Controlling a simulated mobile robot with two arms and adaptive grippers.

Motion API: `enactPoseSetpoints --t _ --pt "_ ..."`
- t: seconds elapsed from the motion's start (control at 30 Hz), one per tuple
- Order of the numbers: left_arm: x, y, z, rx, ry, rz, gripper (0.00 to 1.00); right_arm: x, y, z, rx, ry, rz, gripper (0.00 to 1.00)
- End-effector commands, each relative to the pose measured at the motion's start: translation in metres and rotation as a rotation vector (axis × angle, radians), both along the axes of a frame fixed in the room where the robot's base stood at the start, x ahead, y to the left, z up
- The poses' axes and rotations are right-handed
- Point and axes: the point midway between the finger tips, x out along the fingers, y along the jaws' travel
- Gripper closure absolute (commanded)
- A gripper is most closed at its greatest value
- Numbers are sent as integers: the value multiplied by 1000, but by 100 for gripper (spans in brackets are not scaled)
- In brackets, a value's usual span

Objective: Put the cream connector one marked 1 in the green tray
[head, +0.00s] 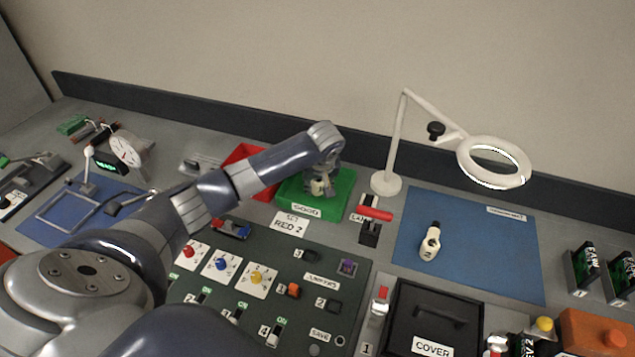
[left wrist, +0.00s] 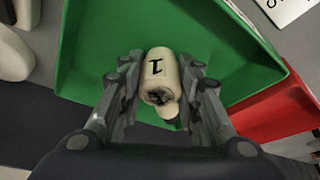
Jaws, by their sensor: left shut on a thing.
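The cream connector marked 1 (left wrist: 160,75) is between the fingers of my left gripper (left wrist: 163,100), its black 1 facing the wrist camera. My left gripper is shut on it. In the head view the left gripper (head: 322,184) is over the green tray (head: 345,190), with a bit of cream showing under the fingers. The green tray (left wrist: 90,55) fills much of the left wrist view behind the connector. I cannot tell whether the connector touches the tray floor. My right gripper is not in view.
A red tray (head: 240,154) adjoins the green tray on its left. A white magnifier lamp (head: 386,183) stands close on its right. Another cream connector, marked 2 (head: 430,243), lies on the blue mat (head: 490,250). A dark panel with switches (head: 255,315) lies in front.

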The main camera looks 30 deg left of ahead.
Motion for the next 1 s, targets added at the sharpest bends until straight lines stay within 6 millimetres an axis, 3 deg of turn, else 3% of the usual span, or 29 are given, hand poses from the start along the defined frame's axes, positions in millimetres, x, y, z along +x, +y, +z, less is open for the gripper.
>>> enactPoseSetpoints --t 0.1,0.13,0.2,0.23,0.67,0.87,1.0 --pt "0 0 -2 0 0 0 96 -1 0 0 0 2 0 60" --pt "0 0 -3 0 0 0 66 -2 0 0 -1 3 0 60" --pt "0 0 -3 1 -1 0 50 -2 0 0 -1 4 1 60" --pt "0 0 -3 1 -1 0 48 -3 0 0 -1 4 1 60" --pt "0 -1 4 -1 -2 -1 48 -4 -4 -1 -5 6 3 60" --pt "-9 -9 32 -1 -5 -2 48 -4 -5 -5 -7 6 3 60" --pt "-17 -17 60 0 -5 -2 48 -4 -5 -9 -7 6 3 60"
